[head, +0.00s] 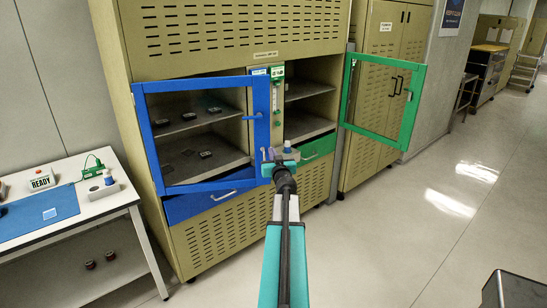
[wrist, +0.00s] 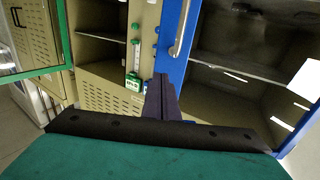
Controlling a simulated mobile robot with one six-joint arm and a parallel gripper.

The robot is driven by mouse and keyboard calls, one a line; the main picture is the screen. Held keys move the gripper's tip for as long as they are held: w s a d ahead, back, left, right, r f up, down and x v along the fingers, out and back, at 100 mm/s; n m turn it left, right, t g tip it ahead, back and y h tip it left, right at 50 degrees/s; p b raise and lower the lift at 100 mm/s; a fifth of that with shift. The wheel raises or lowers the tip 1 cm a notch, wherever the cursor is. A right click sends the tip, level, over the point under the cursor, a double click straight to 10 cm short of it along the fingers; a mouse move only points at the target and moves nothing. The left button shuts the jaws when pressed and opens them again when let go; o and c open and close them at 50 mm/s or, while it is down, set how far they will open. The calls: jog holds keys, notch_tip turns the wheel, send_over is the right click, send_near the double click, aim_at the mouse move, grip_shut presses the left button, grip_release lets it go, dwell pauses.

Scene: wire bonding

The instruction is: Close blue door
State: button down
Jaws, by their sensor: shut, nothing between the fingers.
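A green-framed door (head: 419,100) stands open at the right. A blue drawer (head: 185,209) with a silver handle is below the blue door. A white table (head: 110,207) with a blue mat stands at the left.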

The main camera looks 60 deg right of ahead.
aim_at(268, 141)
jog(key=shift+x, duration=3.6)
jog(key=shift+d, duration=0.1)
